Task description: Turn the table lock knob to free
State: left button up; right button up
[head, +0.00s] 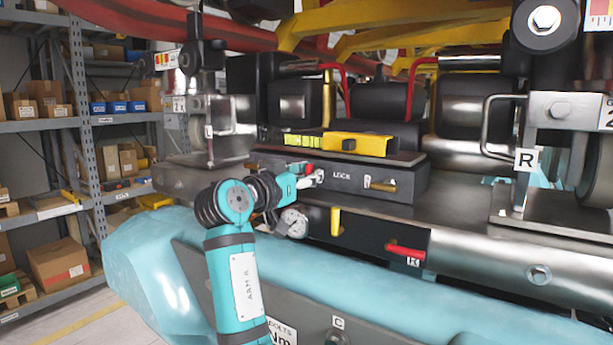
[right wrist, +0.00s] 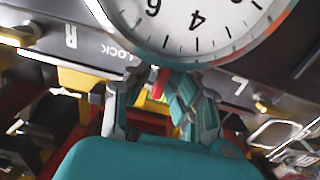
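A dark lock block (head: 345,182) marked LOCK sits on the metal deck at the middle of the head view. A small red piece (head: 304,169), seemingly the lock knob, shows at its left end. My right gripper (head: 312,179) reaches up to this end from the lower left and partly covers it. In the right wrist view the LOCK lettering is upside down, and the red piece (right wrist: 158,84) shows between the fingers of my right gripper (right wrist: 157,88). The fingers stand apart with a gap; contact is unclear. The knob's pointer is hidden. My left gripper is not in view.
A round dial gauge (head: 294,222) hangs just below the gripper and looms large in the right wrist view (right wrist: 195,25). A yellow block with a level (head: 357,144) lies above the lock block. A red handle (head: 405,251) is lower right. Shelves (head: 88,119) stand left.

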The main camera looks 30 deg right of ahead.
jog(key=v, duration=0.7)
jog(key=shift+a, duration=0.25)
dwell(0.3)
